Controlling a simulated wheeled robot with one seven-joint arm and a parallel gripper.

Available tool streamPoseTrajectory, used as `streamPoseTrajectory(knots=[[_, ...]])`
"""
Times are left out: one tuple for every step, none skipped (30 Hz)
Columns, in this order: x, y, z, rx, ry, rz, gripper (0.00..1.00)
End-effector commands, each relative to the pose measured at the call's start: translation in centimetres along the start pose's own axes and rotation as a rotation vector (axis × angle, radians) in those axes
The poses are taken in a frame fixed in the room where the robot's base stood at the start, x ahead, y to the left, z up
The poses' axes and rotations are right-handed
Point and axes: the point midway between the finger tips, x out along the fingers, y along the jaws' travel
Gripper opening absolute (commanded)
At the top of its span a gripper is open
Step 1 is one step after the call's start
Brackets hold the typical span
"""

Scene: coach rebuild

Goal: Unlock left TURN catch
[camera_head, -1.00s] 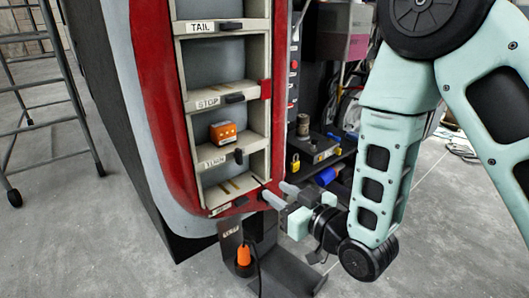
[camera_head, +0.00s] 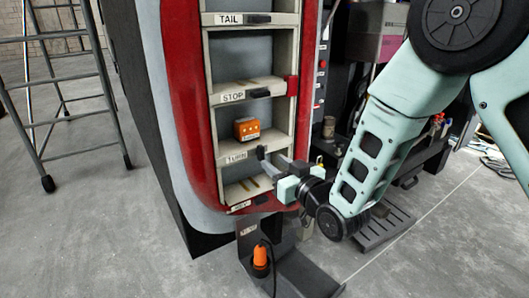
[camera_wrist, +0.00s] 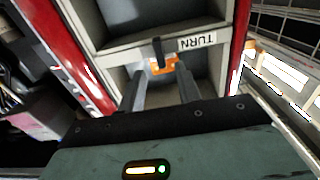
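The TURN shelf lip carries a white TURN label (camera_head: 236,157) with a small black catch (camera_head: 261,152) to its right. In the wrist view the catch (camera_wrist: 158,52) stands across the pale lip, with the label (camera_wrist: 197,42) beside it, upside down. My gripper (camera_head: 275,164) is just in front of and below the catch. In the wrist view its two fingers (camera_wrist: 162,76) are apart, with nothing between the tips. The catch lies beyond the tips and looks roughly centred between them. I cannot tell whether a finger touches it.
An orange unit (camera_head: 247,130) sits on the shelf above the TURN label. The STOP catch (camera_head: 260,93) lies flat along its lip. A red-framed panel edge (camera_head: 183,110) borders the shelves. An orange lamp (camera_head: 260,257) stands below on a dark base. A step ladder (camera_head: 70,95) stands at left.

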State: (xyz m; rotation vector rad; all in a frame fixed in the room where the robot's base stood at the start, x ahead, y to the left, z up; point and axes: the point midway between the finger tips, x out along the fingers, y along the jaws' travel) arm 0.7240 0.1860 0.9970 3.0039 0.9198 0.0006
Motion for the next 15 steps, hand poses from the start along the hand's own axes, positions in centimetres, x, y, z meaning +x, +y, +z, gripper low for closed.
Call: streamPoseTrajectory(knots=[[1.1, 0.0, -0.2, 0.000, 0.001, 0.000, 0.34], [1.7, 0.0, -0.2, 0.000, 0.001, 0.000, 0.34], [2.4, 0.0, -0.2, 0.000, 0.001, 0.000, 0.34], [2.9, 0.0, -0.2, 0.000, 0.001, 0.001, 0.34], [3.3, 0.0, -0.1, 0.000, 0.001, 0.001, 0.34], [3.9, 0.0, -0.1, 0.000, 0.000, 0.001, 0.34], [4.3, 0.0, -0.1, 0.000, 0.001, 0.000, 0.34], [4.6, 0.0, -0.1, 0.001, 0.001, 0.000, 0.34], [5.0, 0.0, -0.1, 0.001, 0.000, 0.000, 0.34], [5.2, 0.0, 0.0, 0.001, 0.000, 0.000, 0.34], [5.4, 0.0, 0.0, 0.001, -0.001, 0.000, 0.34], [5.6, 0.0, 0.0, 0.000, -0.001, 0.000, 0.34], [5.7, 0.0, 0.0, 0.000, 0.000, 0.000, 0.34], [5.8, 0.0, 0.0, 0.000, 0.000, 0.000, 0.34], [5.9, 0.0, 0.0, 0.000, 0.000, 0.000, 0.34]])
